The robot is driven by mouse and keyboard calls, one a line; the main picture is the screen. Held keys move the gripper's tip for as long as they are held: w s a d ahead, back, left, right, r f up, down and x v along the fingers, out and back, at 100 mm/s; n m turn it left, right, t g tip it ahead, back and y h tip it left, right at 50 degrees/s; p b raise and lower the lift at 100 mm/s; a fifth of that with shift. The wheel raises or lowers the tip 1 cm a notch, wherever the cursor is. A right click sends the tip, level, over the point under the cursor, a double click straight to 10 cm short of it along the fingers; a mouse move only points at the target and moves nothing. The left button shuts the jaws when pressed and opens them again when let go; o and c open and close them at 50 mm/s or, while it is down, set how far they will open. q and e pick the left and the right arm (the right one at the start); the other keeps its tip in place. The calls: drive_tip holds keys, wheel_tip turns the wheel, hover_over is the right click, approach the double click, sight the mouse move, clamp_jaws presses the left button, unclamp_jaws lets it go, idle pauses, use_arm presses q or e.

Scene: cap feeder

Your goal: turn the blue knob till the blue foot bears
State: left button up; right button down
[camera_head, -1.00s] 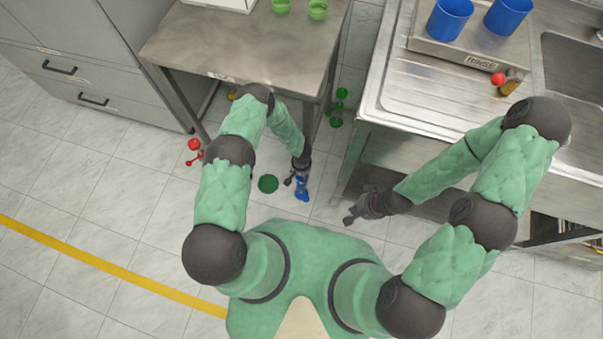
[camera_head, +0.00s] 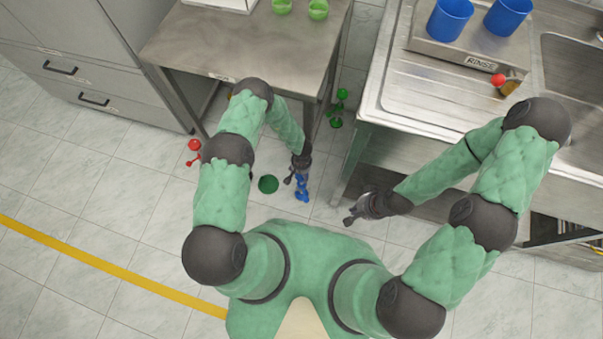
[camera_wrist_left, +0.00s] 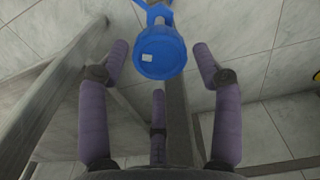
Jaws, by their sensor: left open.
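The blue knob (camera_head: 301,180) is below the table's near right corner in the head view, above the blue foot (camera_head: 303,196). In the left wrist view the knob (camera_wrist_left: 160,52) is a round blue cap with a small white mark, and part of the blue foot (camera_wrist_left: 153,10) shows beyond it. My left gripper (camera_head: 295,176) is right at the knob. In the wrist view its three fingers (camera_wrist_left: 160,78) are spread open around the knob's near side, with visible gaps. Whether the foot touches the floor is not clear. My right gripper (camera_head: 352,215) is away to the right, apparently empty.
The metal table (camera_head: 245,45) stands above, with green cups on it. A red foot (camera_head: 194,158) and green foot (camera_head: 337,121) are nearby. A green disc (camera_head: 268,184) lies on the floor. The sink counter (camera_head: 420,110) is at right.

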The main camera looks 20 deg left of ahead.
use_arm(q)
wheel_tip(320, 180, up, 10)
idle(0.4)
idle(0.3)
wheel_tip(320, 180, down, 12)
drive_tip(key=n, duration=2.5)
drive_tip(key=shift+n, duration=0.4)
drive_tip(key=shift+c, duration=0.3)
